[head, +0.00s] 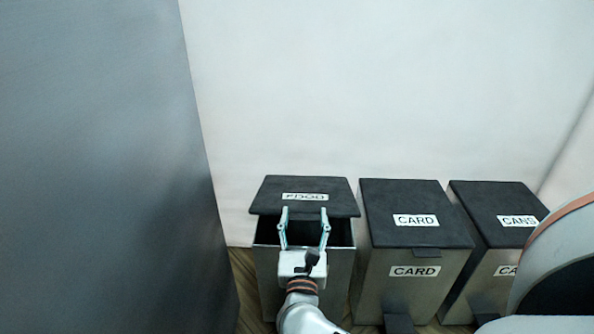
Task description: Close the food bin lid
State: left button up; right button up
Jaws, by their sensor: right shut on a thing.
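The food bin (263,258) stands at the left of a row of bins. Its black lid (335,190), with a FOOD label, is partly raised, and the dark inside shows in the gap below the lid's front edge. My right gripper (304,212) is at the front of this lid, its two fingers apart on either side below the label. It is shut on the lid, though the exact contact at the fingertips is hard to see. The gripper and wrist hide part of the bin's front. My left gripper is not in view.
The card bin (365,285) stands close on the right, its lid shut, and the cans bin (460,300) is beyond it, also shut. A grey panel (100,170) rises at the left. A pale wall (380,90) is behind the bins. My own arm link fills the lower right.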

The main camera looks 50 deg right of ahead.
jog(key=shift+t+h, duration=0.3)
jog(key=shift+h, duration=0.3)
jog(key=f, duration=0.5)
jog(key=shift+s+a+b, duration=0.1)
jog(key=shift+s+b, duration=0.2)
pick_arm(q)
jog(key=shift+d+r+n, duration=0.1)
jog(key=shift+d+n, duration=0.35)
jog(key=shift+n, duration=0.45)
pick_arm(e)
jog(key=shift+a+f+t+h, duration=0.1)
jog(key=shift+f+t+h, duration=0.2)
jog(key=shift+f, duration=0.6)
jog(key=shift+a+f+t+h, duration=0.1)
jog(key=shift+f+t+h, duration=0.15)
jog(key=shift+f, duration=0.65)
jog(key=o, duration=1.6)
jog(key=shift+w+d, duration=0.1)
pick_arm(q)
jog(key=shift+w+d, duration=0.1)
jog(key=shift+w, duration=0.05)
pick_arm(e)
jog(key=shift+f, duration=0.15)
